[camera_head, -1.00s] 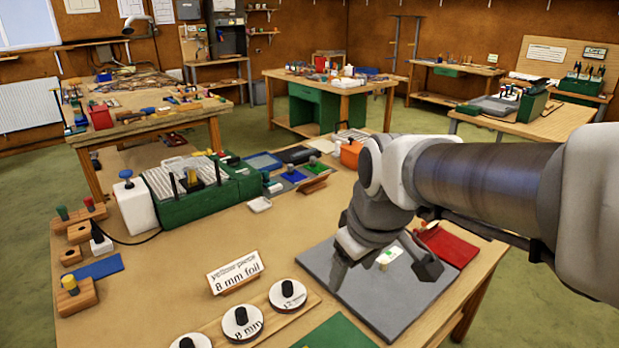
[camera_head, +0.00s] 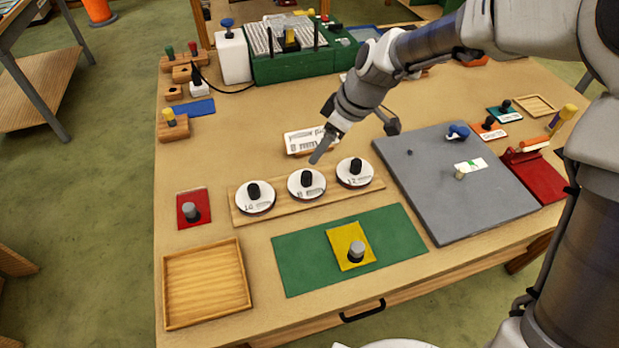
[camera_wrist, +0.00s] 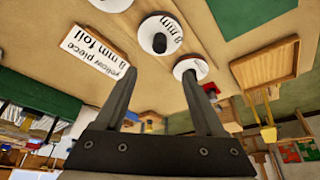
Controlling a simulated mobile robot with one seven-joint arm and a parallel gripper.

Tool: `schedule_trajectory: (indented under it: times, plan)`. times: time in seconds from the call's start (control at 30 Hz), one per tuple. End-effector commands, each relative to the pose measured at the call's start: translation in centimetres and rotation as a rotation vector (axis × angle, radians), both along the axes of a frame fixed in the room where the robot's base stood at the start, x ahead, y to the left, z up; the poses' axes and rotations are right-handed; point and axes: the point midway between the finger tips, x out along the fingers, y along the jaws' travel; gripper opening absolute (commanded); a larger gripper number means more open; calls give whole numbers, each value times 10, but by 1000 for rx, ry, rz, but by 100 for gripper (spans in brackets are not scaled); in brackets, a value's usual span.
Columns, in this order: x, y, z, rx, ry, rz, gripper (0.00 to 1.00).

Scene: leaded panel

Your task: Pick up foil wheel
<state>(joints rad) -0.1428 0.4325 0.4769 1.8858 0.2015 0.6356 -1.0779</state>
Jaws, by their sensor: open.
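Three white foil wheels with black knobs sit in a row on a wooden rack. The middle foil wheel (camera_head: 294,187) appears marked 8; the left wheel (camera_head: 255,207) and right wheel (camera_head: 365,181) flank it. A card (camera_head: 298,142) behind them reads "yellow piece 8 mm foil" in the wrist view (camera_wrist: 95,62). My gripper (camera_head: 317,158) is open and empty, pointing down just behind and above the middle wheel. In the wrist view, my fingertips (camera_wrist: 160,72) are spread, with the middle wheel (camera_wrist: 149,25) beyond them and the left wheel (camera_wrist: 185,66) partly behind the right finger.
A yellow piece (camera_head: 343,237) with a grey knob lies on a green mat (camera_head: 300,262) in front. A red piece (camera_head: 184,200) and an empty wooden tray (camera_head: 207,283) are at left. A grey board (camera_head: 440,195) is at right.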

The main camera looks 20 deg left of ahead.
Motion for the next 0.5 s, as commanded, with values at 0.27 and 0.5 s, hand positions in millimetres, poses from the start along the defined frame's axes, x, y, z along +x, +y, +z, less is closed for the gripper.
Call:
schedule_trajectory:
  times: [0.27,0.5]
  plan:
    - [0,22,-54,-3,4,2,71]
    - [2,29,-72,-1,0,-1,71]
